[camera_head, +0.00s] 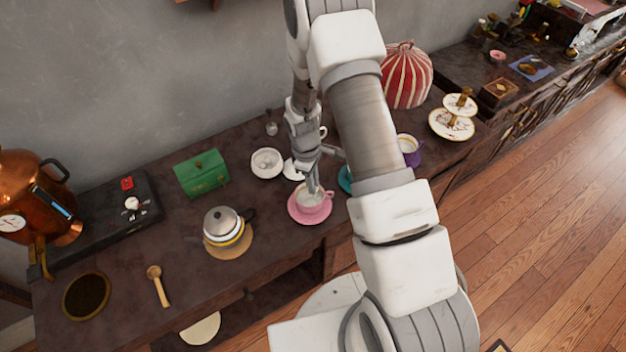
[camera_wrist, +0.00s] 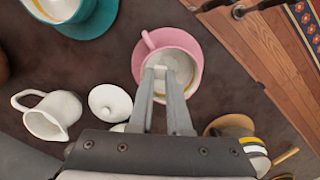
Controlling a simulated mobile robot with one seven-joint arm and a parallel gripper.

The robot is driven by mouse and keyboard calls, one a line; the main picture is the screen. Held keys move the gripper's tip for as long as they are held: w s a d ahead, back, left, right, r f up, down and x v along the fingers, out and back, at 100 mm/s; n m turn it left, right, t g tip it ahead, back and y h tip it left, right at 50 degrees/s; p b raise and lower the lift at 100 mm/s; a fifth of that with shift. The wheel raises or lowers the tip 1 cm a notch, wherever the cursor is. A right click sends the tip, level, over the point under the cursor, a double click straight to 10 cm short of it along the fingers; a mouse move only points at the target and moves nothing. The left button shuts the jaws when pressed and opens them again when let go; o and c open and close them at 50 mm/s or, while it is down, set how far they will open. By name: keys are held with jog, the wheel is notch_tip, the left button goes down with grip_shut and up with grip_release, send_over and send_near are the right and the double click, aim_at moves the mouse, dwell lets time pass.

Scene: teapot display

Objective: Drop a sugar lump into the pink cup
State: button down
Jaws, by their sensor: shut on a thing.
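The pink cup (camera_head: 311,203) stands on its pink saucer (camera_head: 302,219) near the front edge of the dark counter. In the wrist view, the cup (camera_wrist: 193,72) sits beyond my fingertips, with its white inside showing and its handle toward the top left. My gripper (camera_head: 313,187) points down over the cup's mouth. In the wrist view, my gripper (camera_wrist: 161,76) is shut on a small white sugar lump (camera_wrist: 161,70), which overlaps the cup's opening. I cannot tell its exact height above the cup. A white sugar bowl (camera_head: 267,161) stands to the left.
A teal cup and saucer (camera_head: 345,182) are close on the right, partly behind my arm. A white jug (camera_wrist: 54,116) and white lid (camera_wrist: 110,102) lie near in the wrist view. A teapot (camera_head: 225,226) and green box (camera_head: 201,173) stand left. A purple cup (camera_head: 408,146) is farther right.

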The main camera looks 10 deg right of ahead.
jog(key=c, duration=0.8)
grip_release()
jog(key=r, duration=0.5)
jog(key=w+a+r, duration=0.1)
jog(key=r, duration=1.1)
jog(key=shift+w+a+r, duration=0.15)
jog(key=shift+a+r, duration=0.05)
jog(key=shift+a, duration=0.1)
jog(key=s+d+r+m+t, duration=0.1)
jog(key=s+r+m+t, duration=0.2)
jog(key=r, duration=0.5)
jog(key=s+d+r+m, duration=0.1)
jog(key=s+r+m, duration=0.1)
jog(key=s+r, duration=0.5)
jog(key=s+r+m+t, duration=0.1)
jog(key=s+r, duration=0.1)
jog(key=s, duration=0.2)
jog(key=s+r+m+t, duration=0.1)
jog(key=s+r+m, duration=0.1)
jog(key=s, duration=0.2)
jog(key=s+r+m+t+y, duration=0.1)
jog(key=s+r+m, duration=0.1)
jog(key=s+r, duration=0.1)
jog(key=shift+s, duration=0.55)
